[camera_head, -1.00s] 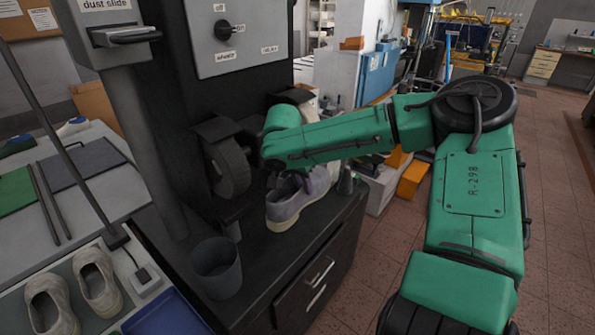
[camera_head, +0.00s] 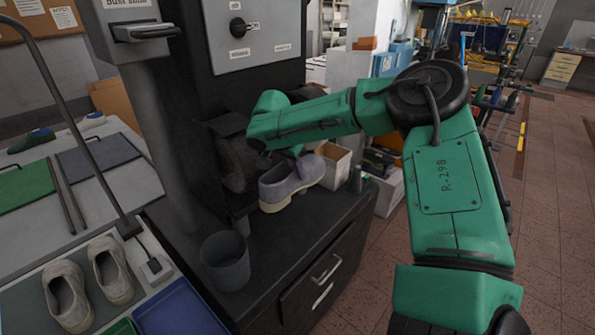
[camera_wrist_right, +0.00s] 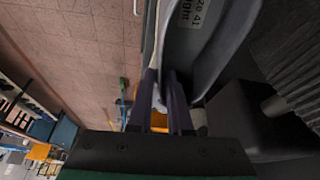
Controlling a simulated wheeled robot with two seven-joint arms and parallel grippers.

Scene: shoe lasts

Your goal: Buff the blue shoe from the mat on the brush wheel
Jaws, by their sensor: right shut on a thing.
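The blue shoe (camera_head: 282,187), a greyish blue-violet one, is held over the dark bench in the head view, close to the right of the dark brush wheel (camera_head: 236,163). I cannot tell whether it touches the wheel. My right gripper (camera_head: 298,167) is shut on the shoe's upper edge from above, its fingers partly hidden by my arm. In the right wrist view, the fingers (camera_wrist_right: 162,112) pinch the shoe's wall, and the shoe's inside shows a size label (camera_wrist_right: 193,12). A green mat (camera_head: 22,186) and a dark blue-grey mat (camera_head: 97,156) lie on the left table. My left gripper is not in view.
A dark bin (camera_head: 225,262) stands at the bench's front left. A cardboard box (camera_head: 334,164) and a small dark bottle (camera_head: 356,179) stand behind the shoe. The machine's switch panel (camera_head: 250,32) is above. Beige shoes (camera_head: 68,295) and a blue tray (camera_head: 175,310) are at lower left.

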